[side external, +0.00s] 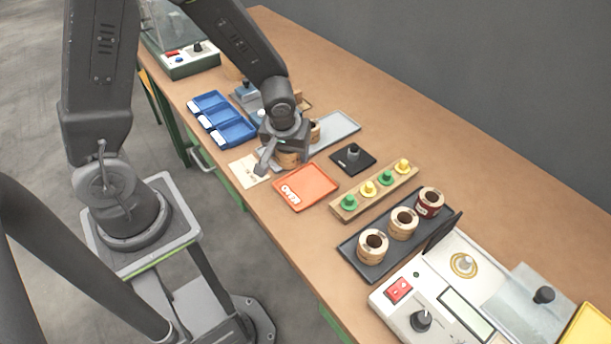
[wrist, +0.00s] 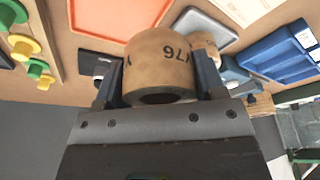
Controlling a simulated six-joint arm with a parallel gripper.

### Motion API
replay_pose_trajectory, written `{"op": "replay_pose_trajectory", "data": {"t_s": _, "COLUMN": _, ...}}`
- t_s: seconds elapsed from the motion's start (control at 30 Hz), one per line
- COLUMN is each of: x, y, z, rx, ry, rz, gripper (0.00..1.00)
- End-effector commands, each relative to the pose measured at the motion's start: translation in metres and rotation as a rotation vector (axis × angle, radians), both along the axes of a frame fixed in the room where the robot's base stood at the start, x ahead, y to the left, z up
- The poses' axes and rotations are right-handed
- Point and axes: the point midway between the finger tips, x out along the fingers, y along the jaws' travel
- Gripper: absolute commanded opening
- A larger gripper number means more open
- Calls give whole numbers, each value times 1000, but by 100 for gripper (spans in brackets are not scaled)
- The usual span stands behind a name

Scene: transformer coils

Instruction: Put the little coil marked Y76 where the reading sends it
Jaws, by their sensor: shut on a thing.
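My gripper (side external: 285,148) is shut on a small tan coil (side external: 288,159), above the front end of a grey tray (side external: 342,128). In the wrist view the coil (wrist: 160,68) sits between the two fingers of my gripper (wrist: 158,82), and its marking appears upside down and reads like Y76. A second tan coil (side external: 315,132) stands on the grey tray behind my gripper; it also shows partly in the wrist view (wrist: 205,42). The tester (side external: 430,310) has a display, a red switch and a dial; no reading is legible. How far the held coil is above the tray is unclear.
Three blue bins (side external: 222,118), a white card (side external: 250,171) and an orange tray (side external: 305,187) lie near. A black pad with a post (side external: 352,158), a rack of green and yellow knobs (side external: 375,191) and a dark tray of coils (side external: 366,262) stand to the right.

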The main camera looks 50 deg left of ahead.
Motion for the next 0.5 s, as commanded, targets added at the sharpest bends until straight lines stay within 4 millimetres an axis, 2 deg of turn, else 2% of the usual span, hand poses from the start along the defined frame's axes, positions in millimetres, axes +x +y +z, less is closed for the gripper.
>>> {"op": "replay_pose_trajectory", "data": {"t_s": 0.03, "x": 5, "y": -11, "z": -7, "rx": 0, "ry": 3, "rz": -8, "gripper": 32}}
{"op": "replay_pose_trajectory", "data": {"t_s": 0.2, "x": 15, "y": -33, "z": -21, "rx": 0, "ry": 0, "rz": -2, "gripper": 32}}
{"op": "replay_pose_trajectory", "data": {"t_s": 0.37, "x": 17, "y": -39, "z": -29, "rx": 1, "ry": 1, "rz": 2, "gripper": 32}}
{"op": "replay_pose_trajectory", "data": {"t_s": 0.5, "x": 17, "y": -39, "z": -50, "rx": 0, "ry": 4, "rz": 2, "gripper": 32}}
